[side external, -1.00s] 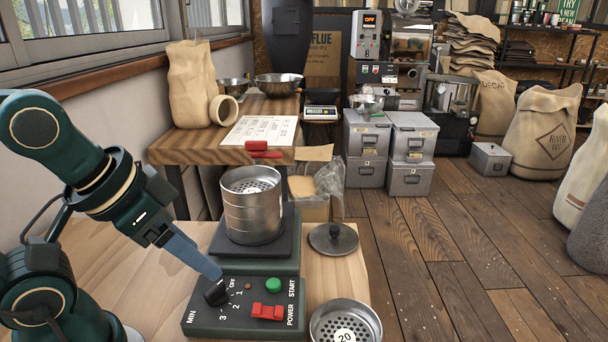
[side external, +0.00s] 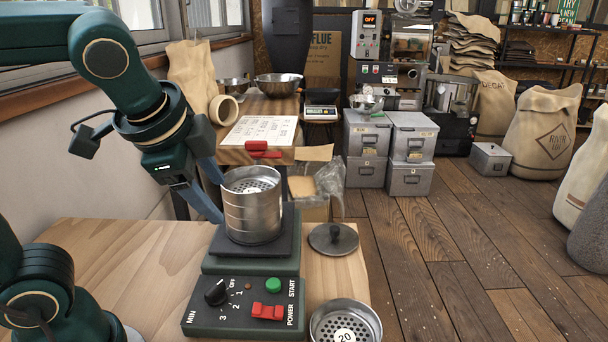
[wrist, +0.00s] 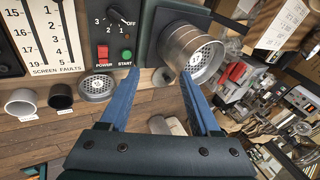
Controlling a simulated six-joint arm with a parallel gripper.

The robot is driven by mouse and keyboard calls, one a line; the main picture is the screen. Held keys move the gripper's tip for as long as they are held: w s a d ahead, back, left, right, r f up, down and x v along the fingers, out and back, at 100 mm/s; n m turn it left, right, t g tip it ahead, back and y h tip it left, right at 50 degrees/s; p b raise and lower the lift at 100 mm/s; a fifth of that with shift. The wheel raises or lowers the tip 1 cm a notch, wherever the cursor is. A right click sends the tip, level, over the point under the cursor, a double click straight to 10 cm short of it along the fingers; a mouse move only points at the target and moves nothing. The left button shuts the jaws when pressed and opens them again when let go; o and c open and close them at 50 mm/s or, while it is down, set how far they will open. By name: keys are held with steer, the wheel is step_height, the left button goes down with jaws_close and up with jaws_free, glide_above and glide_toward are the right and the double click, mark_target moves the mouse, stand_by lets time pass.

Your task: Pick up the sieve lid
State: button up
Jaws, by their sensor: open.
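The sieve lid (side external: 333,239) is a flat grey metal disc with a dark knob on top. It lies on the wooden bench, right of the shaker, in the side view. I cannot tell whether a finger touches the stack.
The shaker's control panel (side external: 240,306) has a dial, a red power switch and a green start button. A loose sieve marked 20 (side external: 345,325) lies at the bench's front right. Bare bench (side external: 130,258) is free at left. A paper-covered table (side external: 262,131) stands behind.

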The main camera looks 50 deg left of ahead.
steer(key=w+d+m+t+y, duration=0.2)
steer(key=w+d+m+t, duration=0.1)
steer(key=w+m, duration=0.65)
steer(key=w+d+m+t+y, duration=0.2)
steer(key=w+m, duration=0.6)
steer(key=m, duration=0.3)
glide_toward(335, 228)
steer(key=shift+s+d+r+m, duration=0.15)
steer(key=shift+s+r+m, duration=0.4)
steer(key=shift+s, duration=0.25)
steer(key=shift+w+f, duration=0.2)
steer(key=x, duration=0.6)
steer(key=shift+x, duration=2.8)
steer(key=shift+d, duration=0.15)
jaws_close()
